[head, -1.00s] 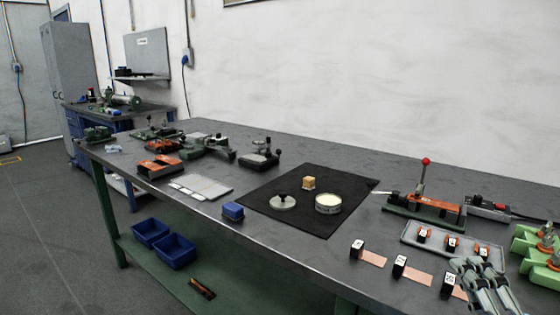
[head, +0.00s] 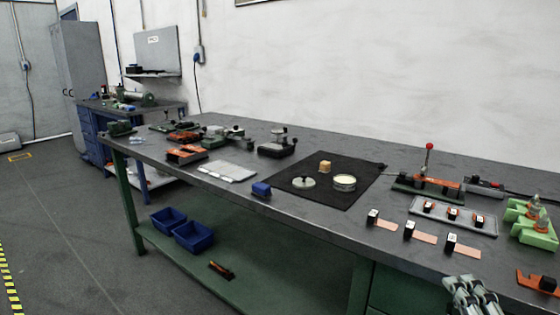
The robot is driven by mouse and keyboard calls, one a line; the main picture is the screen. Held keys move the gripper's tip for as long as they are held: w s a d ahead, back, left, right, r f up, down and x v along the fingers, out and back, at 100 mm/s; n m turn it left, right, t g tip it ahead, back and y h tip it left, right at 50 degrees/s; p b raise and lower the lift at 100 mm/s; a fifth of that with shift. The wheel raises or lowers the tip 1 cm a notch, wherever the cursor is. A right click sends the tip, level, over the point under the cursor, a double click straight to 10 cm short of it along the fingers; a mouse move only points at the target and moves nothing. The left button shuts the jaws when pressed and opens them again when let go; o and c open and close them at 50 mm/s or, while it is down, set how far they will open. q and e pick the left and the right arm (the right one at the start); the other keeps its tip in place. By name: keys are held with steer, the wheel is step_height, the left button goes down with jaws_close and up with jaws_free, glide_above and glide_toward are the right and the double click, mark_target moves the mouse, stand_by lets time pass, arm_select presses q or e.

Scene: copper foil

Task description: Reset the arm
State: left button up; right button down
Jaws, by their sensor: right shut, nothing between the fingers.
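My right gripper (head: 474,297) shows at the lower right of the head view, in front of the near edge of the grey workbench (head: 300,228). Its fingers are shut with nothing between them. It is apart from the copper foil strips (head: 424,237), which lie flat near the front edge, each with a black block (head: 409,230) at its left end. My left gripper is not in view.
A black mat (head: 310,192) holds a lidded tin, a round lid and a small wooden block. A grey tray (head: 480,230), a lever press (head: 428,183) and a green fixture (head: 530,228) stand at the right. Blue bins (head: 193,236) sit on the lower shelf.

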steer(key=s+d+f+n+g, duration=0.1)
steer(key=s+f+n+g, duration=0.3)
steer(key=f, duration=0.7)
steer(key=s+f+n+g, duration=0.1)
steer(key=s+f+g, duration=0.35)
steer(key=f, duration=0.75)
steer(key=s+d+f+n+g, duration=0.1)
steer(key=s+f+n+g, duration=0.15)
steer(key=s+f, duration=0.65)
steer(key=s+f+n+g, duration=0.3)
steer(key=s+f+n, duration=0.2)
steer(key=s, duration=0.7)
steer(key=s+d+f+n+g, duration=0.1)
steer(key=s+f+n+g, duration=0.3)
steer(key=s+f, duration=0.5)
steer(key=s, duration=0.2)
steer(key=shift+s+n+b, duration=0.3)
steer(key=shift+s+n, duration=0.05)
